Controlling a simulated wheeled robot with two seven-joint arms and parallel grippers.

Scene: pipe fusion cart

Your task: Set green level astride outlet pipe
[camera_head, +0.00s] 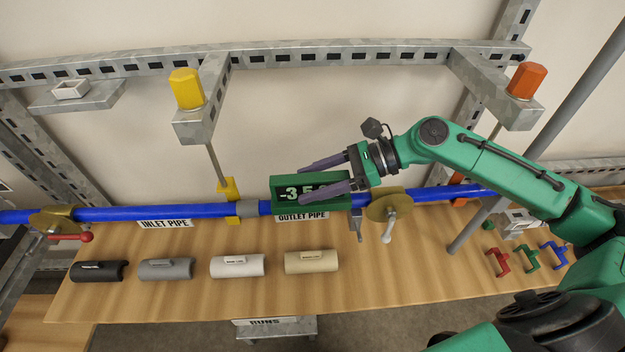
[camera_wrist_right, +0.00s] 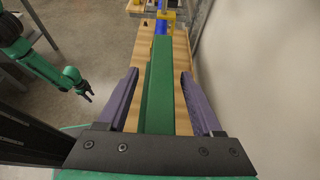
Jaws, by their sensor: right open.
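The green level (camera_head: 290,203), a box with a lit number display, sits at the blue outlet pipe (camera_head: 440,195), above the label reading OUTLET PIPE (camera_head: 302,217). My right gripper (camera_head: 308,180) has its purple fingers on either side of the level, partly covering its display. In the right wrist view the level (camera_wrist_right: 160,85) lies lengthwise between the two open fingers (camera_wrist_right: 155,95), with a gap on each side. Whether the level is fully seated on the pipe cannot be told. My left gripper (camera_wrist_right: 85,93) shows in the right wrist view, away to the left and small.
A brass disc clamp with handle (camera_head: 388,206) stands just right of the level. Black, grey, white and beige half-shells (camera_head: 311,262) lie along the table (camera_head: 400,270). Red, green and blue clips (camera_head: 525,257) lie at right. Yellow (camera_head: 186,88) and orange (camera_head: 526,80) knobs stand above.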

